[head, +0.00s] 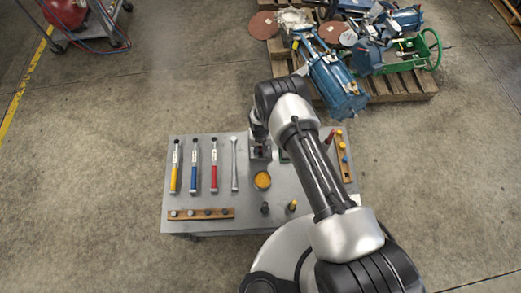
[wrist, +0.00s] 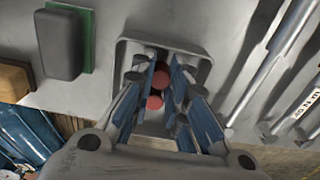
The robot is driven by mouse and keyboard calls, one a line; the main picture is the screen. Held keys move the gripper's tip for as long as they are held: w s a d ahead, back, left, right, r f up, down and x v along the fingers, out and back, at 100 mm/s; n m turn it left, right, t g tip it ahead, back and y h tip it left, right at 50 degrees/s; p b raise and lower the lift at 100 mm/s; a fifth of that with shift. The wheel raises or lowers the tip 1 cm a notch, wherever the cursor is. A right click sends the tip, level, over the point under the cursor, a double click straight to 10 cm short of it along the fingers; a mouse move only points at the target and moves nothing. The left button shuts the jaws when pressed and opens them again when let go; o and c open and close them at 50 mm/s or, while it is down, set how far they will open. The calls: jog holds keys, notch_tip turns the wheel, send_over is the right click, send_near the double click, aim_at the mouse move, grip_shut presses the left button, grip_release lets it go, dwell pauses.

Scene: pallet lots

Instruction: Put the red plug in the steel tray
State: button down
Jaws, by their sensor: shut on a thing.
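My gripper (wrist: 158,92) is shut on the red plug (wrist: 160,80), whose red parts show between the fingers in the wrist view. The steel tray (wrist: 190,52) is a shallow square grey tray directly beneath the fingers, its raised rim around them in that view. Whether the plug touches the tray floor cannot be told. In the head view my gripper (head: 258,140) is at the back middle of the grey table (head: 215,205); the plug is hidden there, and the tray (head: 260,154) shows only in part.
Several tools with coloured handles (head: 214,178) lie left of the tray. A yellow dish (head: 262,180) stands in front of it. A wooden rack (head: 346,172) holds coloured plugs at right. A dark block on green (wrist: 62,45) lies beside the tray.

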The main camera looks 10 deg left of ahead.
jog(key=shift+f, duration=0.1)
jog(key=c, duration=1.6)
grip_release()
jog(key=shift+o, duration=0.2)
